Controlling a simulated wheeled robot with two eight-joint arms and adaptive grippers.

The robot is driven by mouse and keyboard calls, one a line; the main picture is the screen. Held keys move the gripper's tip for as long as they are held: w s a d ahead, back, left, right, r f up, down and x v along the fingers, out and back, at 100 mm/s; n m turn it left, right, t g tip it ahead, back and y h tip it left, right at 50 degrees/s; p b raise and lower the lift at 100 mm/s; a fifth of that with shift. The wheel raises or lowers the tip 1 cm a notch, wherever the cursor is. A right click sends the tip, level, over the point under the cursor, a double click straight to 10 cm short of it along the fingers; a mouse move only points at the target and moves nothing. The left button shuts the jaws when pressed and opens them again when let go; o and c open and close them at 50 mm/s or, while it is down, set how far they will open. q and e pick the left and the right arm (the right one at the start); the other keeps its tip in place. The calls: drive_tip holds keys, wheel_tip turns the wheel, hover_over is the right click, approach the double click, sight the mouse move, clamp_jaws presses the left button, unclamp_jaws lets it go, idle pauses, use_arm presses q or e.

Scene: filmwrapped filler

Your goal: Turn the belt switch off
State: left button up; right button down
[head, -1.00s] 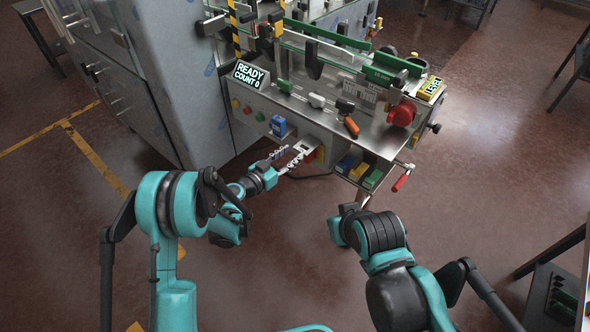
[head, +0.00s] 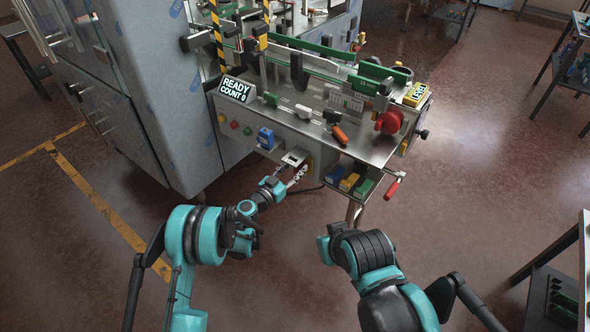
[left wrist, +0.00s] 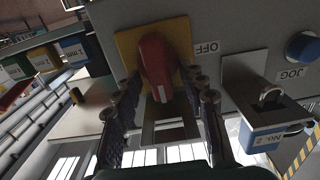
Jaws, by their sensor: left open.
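The belt switch, a red knob (left wrist: 156,62) on a yellow plate (left wrist: 128,47), is in the left wrist view at upper middle. A white mark on the knob's end points down in that picture, and an OFF label (left wrist: 207,48) is right of the knob, upside down. My left gripper (left wrist: 163,92) is open, its fingers reaching up on either side of the knob's lower end; I cannot tell whether they touch it. In the head view my left gripper (head: 291,175) is at the machine's front panel, below the table edge. My right gripper is not visible.
A blue padlock-like block (left wrist: 262,140) and a blue JOG button (left wrist: 302,46) are right of the switch. A grey holder (head: 294,157) juts from the panel near the gripper. Floor in front is open.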

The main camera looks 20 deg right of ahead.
use_arm(q)
clamp_jaws()
drive_tip(key=shift+n, duration=0.3)
drive_tip(key=shift+w+a+f+n, duration=0.1)
drive_tip(key=shift+w+f+n, duration=0.05)
drive_tip(key=shift+n, duration=2.7)
drive_tip(key=shift+w+a+f+n, duration=0.1)
drive_tip(key=shift+w+f+n, duration=0.1)
drive_tip(key=shift+n, duration=2.7)
drive_tip(key=shift+w+a+f+n, duration=0.1)
drive_tip(key=shift+f+n, duration=0.05)
drive_tip(key=shift+n, duration=2.7)
